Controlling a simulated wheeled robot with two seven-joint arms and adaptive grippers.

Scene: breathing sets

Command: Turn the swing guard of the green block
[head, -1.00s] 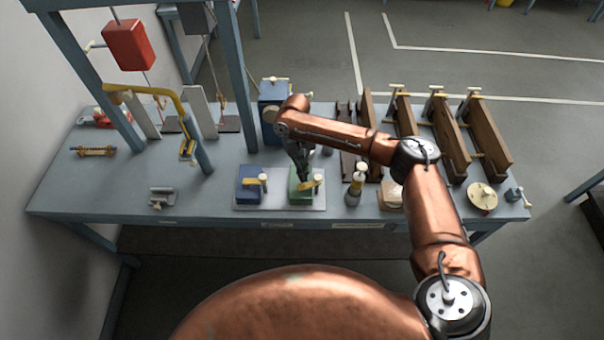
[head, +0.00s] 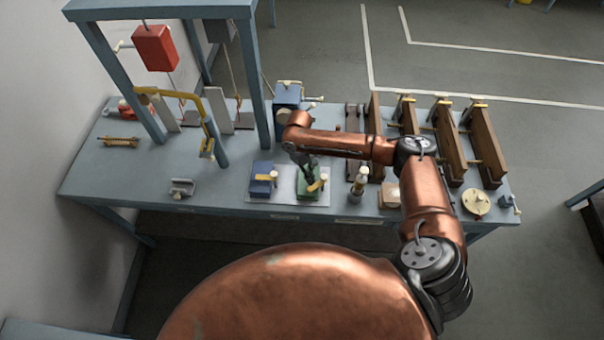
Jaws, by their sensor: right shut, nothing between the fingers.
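The green block (head: 309,196) sits on a light plate (head: 284,196) at the front middle of the bench. Its yellow swing guard (head: 317,186) lies across the top on the right side, slanting, with a pale knob near its right end. My right gripper (head: 311,181) points down at the block's top, beside the guard's left part. It is shut and empty; whether it touches the guard I cannot tell. The gripper and arm hide the back of the block. My left gripper is out of view.
A blue block (head: 260,188) with its own yellow guard stands left of the green one. A pale-topped post (head: 358,185) stands to the right. A blue box (head: 287,100) is behind, and a bench frame (head: 255,80) rises at left. Free bench (head: 225,188) lies left of the plate.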

